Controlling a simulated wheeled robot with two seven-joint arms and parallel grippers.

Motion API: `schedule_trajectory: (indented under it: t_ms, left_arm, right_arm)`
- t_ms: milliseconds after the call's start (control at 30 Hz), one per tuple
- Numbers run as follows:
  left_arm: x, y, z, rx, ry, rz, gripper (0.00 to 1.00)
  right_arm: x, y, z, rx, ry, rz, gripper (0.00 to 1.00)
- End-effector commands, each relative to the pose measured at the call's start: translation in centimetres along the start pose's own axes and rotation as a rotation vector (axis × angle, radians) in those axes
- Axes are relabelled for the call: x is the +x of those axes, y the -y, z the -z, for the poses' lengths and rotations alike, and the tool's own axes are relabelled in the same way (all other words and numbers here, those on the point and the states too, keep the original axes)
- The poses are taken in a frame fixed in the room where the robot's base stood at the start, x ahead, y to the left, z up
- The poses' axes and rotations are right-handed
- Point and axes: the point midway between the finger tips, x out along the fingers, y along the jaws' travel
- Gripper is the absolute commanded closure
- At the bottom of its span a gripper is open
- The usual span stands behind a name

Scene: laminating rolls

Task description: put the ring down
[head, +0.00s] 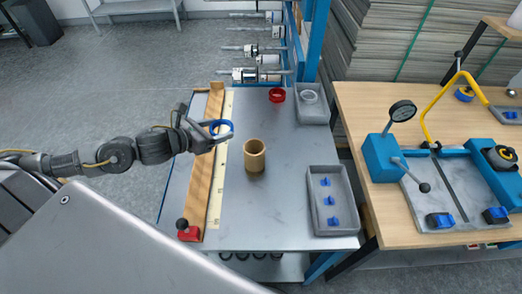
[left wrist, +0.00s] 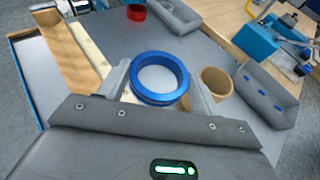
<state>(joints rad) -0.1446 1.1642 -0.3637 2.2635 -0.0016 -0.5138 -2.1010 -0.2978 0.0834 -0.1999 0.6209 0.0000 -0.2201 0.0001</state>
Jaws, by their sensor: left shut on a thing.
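My left gripper (head: 213,134) comes in from the left and is shut on a blue ring (head: 221,127). In the left wrist view the blue ring (left wrist: 160,78) sits between the two fingers, its opening facing the camera. The ring is held above the left part of the grey table (head: 287,209), near the wooden rail. A tan cardboard-like tube (head: 254,157) stands upright on the table, just right of the gripper. A red ring (head: 277,95) lies at the table's back. My right gripper is not in view.
A wooden rail (head: 206,186) with a pale ruler strip runs along the table's left. A grey tray (head: 313,103) with a white ring is at the back right; another (head: 333,224) with blue pieces is at front right. The table's front middle is clear.

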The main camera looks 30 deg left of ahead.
Motion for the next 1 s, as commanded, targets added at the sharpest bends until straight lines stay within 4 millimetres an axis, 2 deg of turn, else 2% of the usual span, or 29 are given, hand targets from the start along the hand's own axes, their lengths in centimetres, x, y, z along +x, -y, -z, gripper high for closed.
schedule_trajectory:
  t_ms: [167,467,600,800,1000]
  left_arm:
    - [1.5,-0.2,-0.2,-0.003,0.006,-0.002,0.60]
    - [9.9,-0.7,0.1,-0.005,0.006,0.000,0.60]
    - [13.1,-0.9,2.3,-0.003,0.002,0.000,0.60]
    - [15.3,-1.1,3.2,-0.001,0.002,0.000,0.60]
    - [15.6,-1.1,3.2,0.000,0.001,0.001,0.60]
  right_arm:
    - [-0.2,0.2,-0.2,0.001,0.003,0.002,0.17]
    - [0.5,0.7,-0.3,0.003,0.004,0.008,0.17]
    - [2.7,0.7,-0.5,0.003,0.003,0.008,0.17]
    - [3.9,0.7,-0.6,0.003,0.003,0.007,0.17]
    - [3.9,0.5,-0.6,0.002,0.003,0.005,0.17]
